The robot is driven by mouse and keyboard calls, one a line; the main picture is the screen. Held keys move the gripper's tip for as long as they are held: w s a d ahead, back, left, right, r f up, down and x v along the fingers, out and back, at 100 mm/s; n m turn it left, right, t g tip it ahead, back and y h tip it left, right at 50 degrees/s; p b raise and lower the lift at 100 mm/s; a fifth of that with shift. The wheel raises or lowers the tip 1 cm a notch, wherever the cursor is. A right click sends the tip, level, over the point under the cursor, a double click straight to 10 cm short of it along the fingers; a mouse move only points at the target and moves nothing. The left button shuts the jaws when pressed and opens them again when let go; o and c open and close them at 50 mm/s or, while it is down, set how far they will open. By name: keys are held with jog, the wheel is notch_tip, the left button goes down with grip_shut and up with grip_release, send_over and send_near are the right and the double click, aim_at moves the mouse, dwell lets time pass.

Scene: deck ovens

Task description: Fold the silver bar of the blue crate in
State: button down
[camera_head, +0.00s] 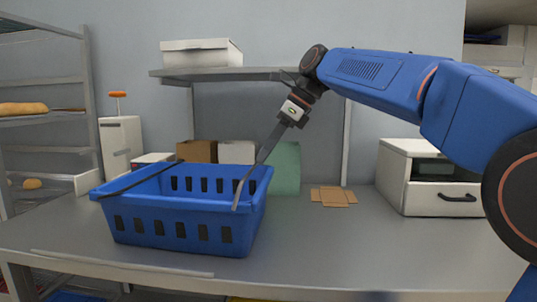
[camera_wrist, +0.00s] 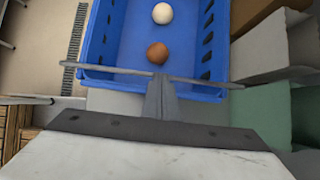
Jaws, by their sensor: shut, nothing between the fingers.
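The blue crate (camera_head: 185,230) stands on the table, left of centre. A silver bar (camera_head: 243,188) runs along its right end, and a second, darker-looking bar (camera_head: 140,180) lies along its left end. My gripper (camera_head: 261,160) is shut and empty, its long thin fingers slanting down to the right-end bar. In the wrist view the fingertips (camera_wrist: 160,78) meet the middle of that silver bar (camera_wrist: 205,81), which crosses the crate's (camera_wrist: 130,84) near end. I cannot tell whether they touch. A white round item (camera_wrist: 162,13) and a brown one (camera_wrist: 157,53) lie inside the crate.
A white drawer unit (camera_head: 430,178) stands at the right, with flat brown cardboard (camera_head: 333,196) left of it. Boxes (camera_head: 237,152) and a green item (camera_head: 287,168) stand behind the crate. A shelf (camera_head: 230,74) hangs above. The front right tabletop is clear.

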jog(key=shift+a+h, duration=0.3)
jog(key=shift+a, duration=0.1)
jog(key=a+f+h, duration=0.1)
jog(key=a+f, duration=0.2)
jog(key=a, duration=0.8)
jog(key=shift+w+f+h, duration=0.3)
jog(key=shift+w+f, duration=0.1)
jog(key=shift+w, duration=0.05)
dwell(0.6)
jog(key=shift+a, duration=0.15)
dwell(0.5)
